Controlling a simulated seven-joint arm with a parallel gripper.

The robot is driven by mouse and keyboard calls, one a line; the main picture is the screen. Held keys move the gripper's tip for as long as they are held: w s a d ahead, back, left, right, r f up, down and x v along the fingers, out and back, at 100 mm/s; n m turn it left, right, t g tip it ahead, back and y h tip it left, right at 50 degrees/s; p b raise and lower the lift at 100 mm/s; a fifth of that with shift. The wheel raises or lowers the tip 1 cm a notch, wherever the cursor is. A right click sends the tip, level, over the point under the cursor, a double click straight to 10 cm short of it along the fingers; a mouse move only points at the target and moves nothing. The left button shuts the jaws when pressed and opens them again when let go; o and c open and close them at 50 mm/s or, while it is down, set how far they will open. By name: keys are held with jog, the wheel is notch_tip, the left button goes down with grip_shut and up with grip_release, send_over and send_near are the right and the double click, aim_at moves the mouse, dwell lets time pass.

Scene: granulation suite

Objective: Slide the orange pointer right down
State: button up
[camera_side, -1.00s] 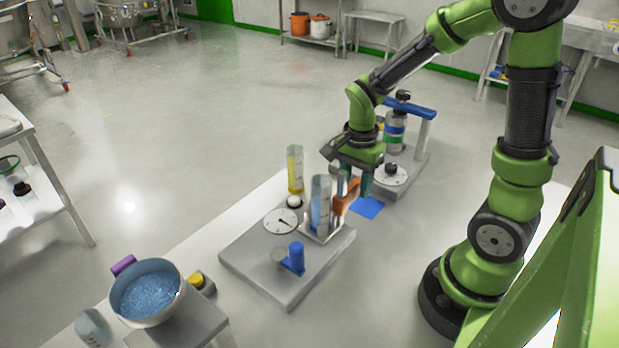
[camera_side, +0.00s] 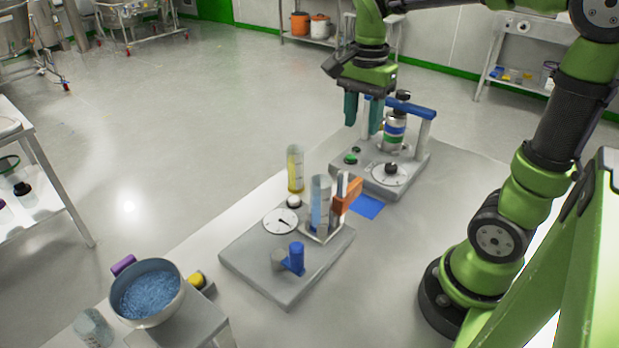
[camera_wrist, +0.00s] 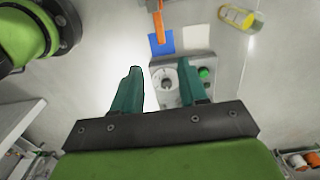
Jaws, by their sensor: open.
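The orange pointer (camera_side: 347,196) sits on an upright metal post beside a clear cylinder (camera_side: 320,203) with blue contents, on the nearer grey base. In the wrist view the orange pointer (camera_wrist: 157,22) shows at the top edge, partly cut off. My gripper (camera_side: 363,115) is open and empty, held high above the farther grey device, behind and above the pointer. In the wrist view my gripper's two teal fingers (camera_wrist: 163,85) stand wide apart with nothing between them. The pointer's lower end and the post's foot are partly hidden by the cylinder.
The nearer base (camera_side: 265,275) carries a dial (camera_side: 281,221) and a blue knob piece (camera_side: 296,256). A yellow cylinder (camera_side: 295,170) stands behind it. A blue square (camera_side: 367,207) lies on the table. The farther device (camera_side: 408,176) has a blue-topped frame. A bowl of blue granules (camera_side: 147,292) stands front left.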

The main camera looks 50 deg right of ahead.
aim_at(356, 182)
notch_tip(356, 182, down, 16)
jog(key=shift+f, duration=0.15)
dwell(0.7)
grip_shut()
